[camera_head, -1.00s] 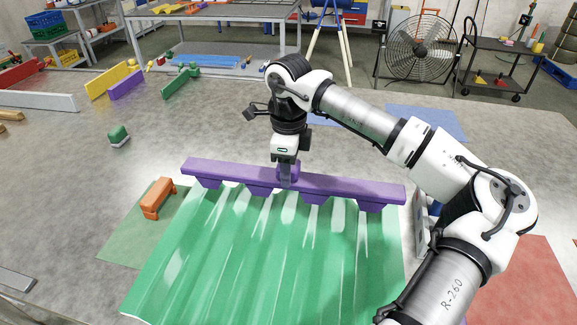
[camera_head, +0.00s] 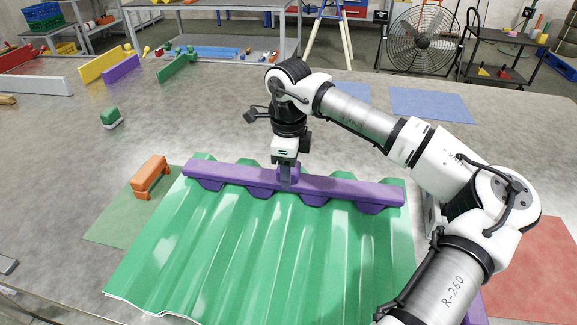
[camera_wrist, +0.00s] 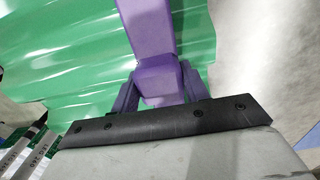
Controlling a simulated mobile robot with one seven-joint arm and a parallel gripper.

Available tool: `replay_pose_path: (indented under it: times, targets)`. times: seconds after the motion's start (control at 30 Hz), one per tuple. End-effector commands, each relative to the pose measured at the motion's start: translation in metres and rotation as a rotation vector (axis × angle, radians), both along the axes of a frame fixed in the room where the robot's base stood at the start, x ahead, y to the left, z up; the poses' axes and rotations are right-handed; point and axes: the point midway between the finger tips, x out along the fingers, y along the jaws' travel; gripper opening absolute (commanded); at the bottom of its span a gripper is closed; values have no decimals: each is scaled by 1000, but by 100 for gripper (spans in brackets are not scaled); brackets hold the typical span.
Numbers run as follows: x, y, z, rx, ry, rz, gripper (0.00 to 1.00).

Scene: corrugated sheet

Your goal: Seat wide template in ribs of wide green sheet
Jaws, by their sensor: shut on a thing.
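The wide purple template (camera_head: 345,190) is a long bar with several tapered teeth along its lower side. It lies crosswise over the ribs near the far edge of the wide green corrugated sheet (camera_head: 270,255). My gripper (camera_head: 287,181) is shut on the template's raised middle grip. The wrist view shows both fingers around the purple grip (camera_wrist: 160,82), with green sheet (camera_wrist: 60,55) below. The teeth look close to the sheet and roughly in line with its valleys. I cannot tell whether they touch the valley floors.
An orange block with feet (camera_head: 151,176) stands left of the sheet on a green mat (camera_head: 115,222). A small green-topped block (camera_head: 111,118) stands farther left. Other coloured templates (camera_head: 122,68) stand at the far left. Blue mats (camera_head: 430,104) lie behind; a red mat (camera_head: 535,260) lies right.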

Motion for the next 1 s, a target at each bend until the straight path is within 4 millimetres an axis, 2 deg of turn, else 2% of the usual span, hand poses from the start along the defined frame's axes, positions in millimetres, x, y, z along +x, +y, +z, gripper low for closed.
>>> replay_pose_path:
  times: [0.83, 0.87, 1.0]
  targets:
    - [0, 0, -9, 0, -1, 0, 17]
    - [0, 0, -8, 0, -1, 0, 48]
    - [0, 0, -8, 0, -1, 0, 66]
